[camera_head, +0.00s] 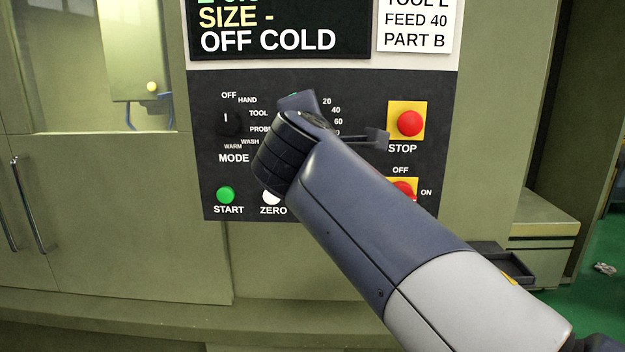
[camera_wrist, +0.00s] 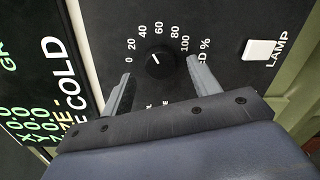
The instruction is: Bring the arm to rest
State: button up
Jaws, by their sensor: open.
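My gripper (camera_wrist: 158,68) is open and empty in the wrist view. Its two grey fingers stand apart on either side of a black dial knob (camera_wrist: 160,60) marked 0 to 100 %. I cannot tell how far the fingertips are from the panel. In the head view my arm reaches from the lower right up to the control panel (camera_head: 345,84). My wrist and arm hide the dial knob and part of its scale there.
The panel bears a MODE knob (camera_head: 229,123), a green START button (camera_head: 225,195), a white ZERO button (camera_head: 271,197), a red STOP button (camera_head: 410,123) and a red switch (camera_head: 404,187). A LAMP switch (camera_wrist: 262,50) is beside the dial. A door handle (camera_head: 33,205) is at left.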

jog(key=shift+w+d, duration=0.1)
jog(key=shift+w, duration=0.95)
jog(key=shift+f, duration=0.1)
jog(key=s+a+n+p, duration=0.1)
jog(key=s+n+p, duration=0.4)
jog(key=s+n, duration=0.5)
jog(key=shift+s+n+t+h+p, duration=0.2)
jog(key=shift+n+t+h+p, duration=0.15)
jog(key=shift+n, duration=0.45)
dwell(0.7)
dwell(0.3)
